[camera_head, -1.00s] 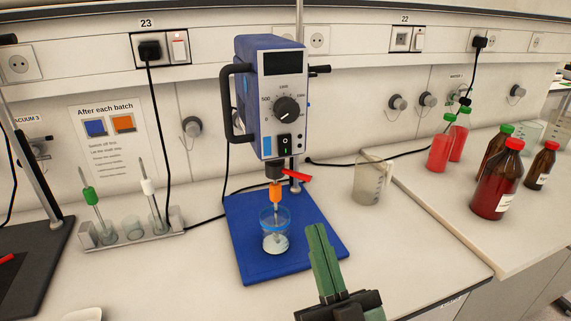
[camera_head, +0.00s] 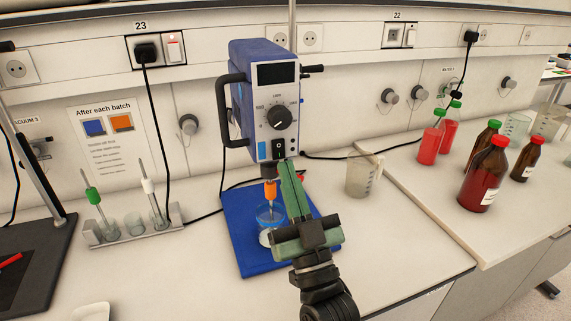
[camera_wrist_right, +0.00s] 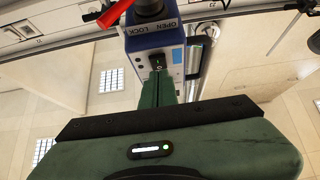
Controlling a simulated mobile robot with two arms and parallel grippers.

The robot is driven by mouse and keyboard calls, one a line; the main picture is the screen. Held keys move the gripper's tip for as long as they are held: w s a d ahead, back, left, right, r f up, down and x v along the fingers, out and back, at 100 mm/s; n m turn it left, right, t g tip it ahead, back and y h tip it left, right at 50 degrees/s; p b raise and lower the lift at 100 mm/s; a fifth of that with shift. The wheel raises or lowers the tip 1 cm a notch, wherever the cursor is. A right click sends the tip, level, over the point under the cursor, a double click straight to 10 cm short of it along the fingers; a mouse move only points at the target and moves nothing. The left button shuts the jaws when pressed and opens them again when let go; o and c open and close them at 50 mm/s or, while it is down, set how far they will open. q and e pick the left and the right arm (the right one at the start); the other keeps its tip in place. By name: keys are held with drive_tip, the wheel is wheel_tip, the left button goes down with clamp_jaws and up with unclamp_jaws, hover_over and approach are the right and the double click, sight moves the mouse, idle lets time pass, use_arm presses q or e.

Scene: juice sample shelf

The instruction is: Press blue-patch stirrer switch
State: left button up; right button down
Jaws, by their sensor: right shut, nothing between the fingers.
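The blue overhead stirrer (camera_head: 262,95) stands at the back of its blue base plate (camera_head: 245,258). Its front has a dark display, a black dial and, low down, a light-blue patch (camera_head: 264,150) beside a black rocker switch (camera_head: 279,148). The switch shows no green light. My right gripper (camera_head: 287,163) is shut and empty, its green fingertips at the switch's lower edge. In the right wrist view the fingertips (camera_wrist_right: 160,76) are close to the switch (camera_wrist_right: 159,59); I cannot tell whether they touch. The orange-collared shaft (camera_head: 270,190) reaches into a beaker (camera_head: 268,214), partly hidden by my gripper.
A plastic jug (camera_head: 361,175) stands right of the base plate. Red bottles (camera_head: 429,146) and brown bottles (camera_head: 483,178) stand further right. A rack (camera_head: 135,231) with two stirring shafts is at left. A sign (camera_head: 107,135) hangs on the wall.

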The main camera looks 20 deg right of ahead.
drive_tip(key=shift+w+f, duration=0.15)
drive_tip(key=shift+w, duration=0.7)
use_arm(q)
drive_tip(key=shift+s+r, duration=0.15)
drive_tip(key=shift+s, duration=0.15)
use_arm(e)
drive_tip(key=shift+w+f+b, duration=0.1)
drive_tip(key=shift+f+b, duration=0.1)
drive_tip(key=shift+b, duration=0.15)
drive_tip(key=shift+w+f+t+b, duration=0.2)
drive_tip(key=shift+t+b, duration=0.1)
drive_tip(key=shift+b, duration=0.45)
drive_tip(key=shift+r+p, duration=0.3)
drive_tip(key=shift+p, duration=0.2)
use_arm(q)
drive_tip(key=shift+s+f, duration=0.1)
drive_tip(key=shift+f, duration=0.6)
drive_tip(key=shift+s, duration=0.1)
